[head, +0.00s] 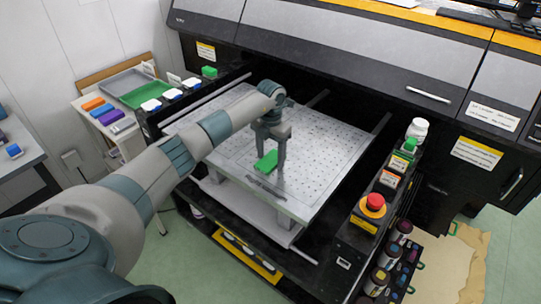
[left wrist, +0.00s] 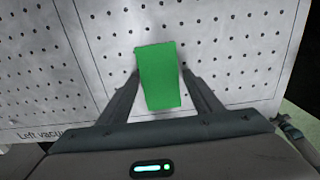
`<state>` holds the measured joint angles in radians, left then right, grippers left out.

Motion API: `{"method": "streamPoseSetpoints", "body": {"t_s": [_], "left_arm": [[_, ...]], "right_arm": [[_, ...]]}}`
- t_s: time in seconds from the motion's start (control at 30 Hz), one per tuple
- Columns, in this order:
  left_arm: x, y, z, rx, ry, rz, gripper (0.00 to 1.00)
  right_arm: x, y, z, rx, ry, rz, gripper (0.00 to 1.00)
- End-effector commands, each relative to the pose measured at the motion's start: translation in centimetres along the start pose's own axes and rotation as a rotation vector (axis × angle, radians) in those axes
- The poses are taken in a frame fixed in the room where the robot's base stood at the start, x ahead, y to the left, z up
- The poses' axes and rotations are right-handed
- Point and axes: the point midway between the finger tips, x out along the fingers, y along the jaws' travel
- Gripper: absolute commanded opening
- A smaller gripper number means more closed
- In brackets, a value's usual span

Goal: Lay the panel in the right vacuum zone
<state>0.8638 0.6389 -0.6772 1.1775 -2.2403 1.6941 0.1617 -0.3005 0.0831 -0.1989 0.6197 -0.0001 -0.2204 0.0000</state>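The green panel (head: 266,160) is a small flat rectangle over the perforated metal bed (head: 325,150). In the left wrist view the panel (left wrist: 160,78) appears slightly turned, to the right of a line on the bed (left wrist: 235,60) and the label "Left vacu…". It appears to lie on the bed, though any small height is hard to judge. My left gripper (head: 270,165) points down over it. Its fingers (left wrist: 161,76) are apart on either side of the panel, with what look like narrow gaps. My right gripper is not in view.
The printer cover (head: 330,45) rises behind the bed. A red emergency button (head: 373,202), a white bottle (head: 417,130) and ink bottles (head: 377,282) line the right side. A side table with a green tray (head: 145,93) is at left. The bed around the panel is clear.

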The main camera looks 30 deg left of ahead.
Motion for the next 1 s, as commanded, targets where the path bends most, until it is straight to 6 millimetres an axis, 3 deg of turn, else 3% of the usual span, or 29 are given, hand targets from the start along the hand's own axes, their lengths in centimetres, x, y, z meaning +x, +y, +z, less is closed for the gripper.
{"method": "streamPoseSetpoints", "body": {"t_s": [0.57, 1.0], "left_arm": [[-1.1, 0.0, 0.1, 0.0, -0.002, 0.001, 0.65], [-8.2, 0.1, 0.1, 0.001, -0.004, 0.001, 0.65]], "right_arm": [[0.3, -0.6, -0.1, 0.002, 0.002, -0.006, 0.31], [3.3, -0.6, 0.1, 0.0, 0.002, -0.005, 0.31]]}}
